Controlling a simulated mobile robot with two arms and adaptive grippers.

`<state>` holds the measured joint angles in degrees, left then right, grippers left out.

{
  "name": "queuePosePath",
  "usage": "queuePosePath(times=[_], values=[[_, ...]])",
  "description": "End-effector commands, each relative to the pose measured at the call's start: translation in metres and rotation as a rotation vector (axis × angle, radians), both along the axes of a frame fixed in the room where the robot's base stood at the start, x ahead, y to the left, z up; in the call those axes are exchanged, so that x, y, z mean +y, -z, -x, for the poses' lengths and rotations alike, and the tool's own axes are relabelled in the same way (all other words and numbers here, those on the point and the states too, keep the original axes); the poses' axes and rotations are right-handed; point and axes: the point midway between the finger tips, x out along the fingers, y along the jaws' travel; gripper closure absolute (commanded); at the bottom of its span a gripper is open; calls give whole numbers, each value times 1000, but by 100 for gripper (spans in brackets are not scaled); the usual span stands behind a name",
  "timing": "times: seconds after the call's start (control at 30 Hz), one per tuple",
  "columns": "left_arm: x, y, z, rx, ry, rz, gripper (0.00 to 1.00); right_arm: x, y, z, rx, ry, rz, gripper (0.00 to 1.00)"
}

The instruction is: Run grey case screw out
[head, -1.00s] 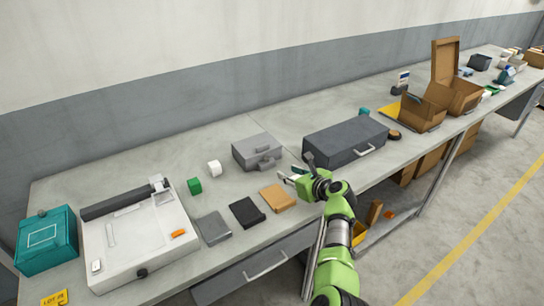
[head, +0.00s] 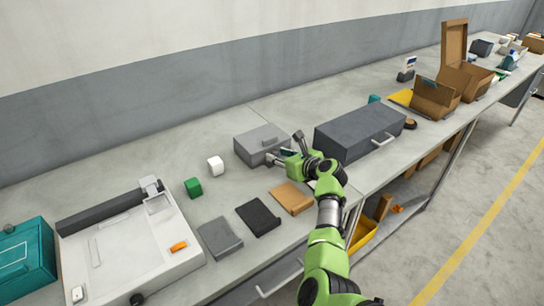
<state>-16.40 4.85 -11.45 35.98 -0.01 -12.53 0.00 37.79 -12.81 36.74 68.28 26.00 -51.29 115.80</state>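The grey case (head: 255,142) lies closed on the bench, left of a larger dark grey box. My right gripper (head: 284,154) is at the case's right front corner, and its fingers overlap that corner in the picture. One dark finger stands up and the gripper hides part of the case's front. I cannot make out the screw, nor whether the fingers touch the case or hold anything. My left gripper is not in view.
The dark grey box (head: 358,134) stands close to the right of my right gripper. An orange-brown pad (head: 291,197), a black pad (head: 257,217) and a grey pad (head: 219,237) lie along the front edge.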

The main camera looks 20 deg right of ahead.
Motion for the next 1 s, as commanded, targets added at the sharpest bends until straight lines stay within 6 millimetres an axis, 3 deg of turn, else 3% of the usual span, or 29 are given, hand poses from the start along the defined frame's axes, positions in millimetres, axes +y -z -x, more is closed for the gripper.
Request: queuePosePath(times=[0.3,0.43,0.77,1.0], values=[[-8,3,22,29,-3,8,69,-1,1,0,0,1,1,69],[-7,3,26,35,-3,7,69,-1,1,0,0,1,0,100],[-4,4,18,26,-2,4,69,-2,1,0,0,-17,2,100],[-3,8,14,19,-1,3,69,-6,2,-2,0,-124,2,100]])
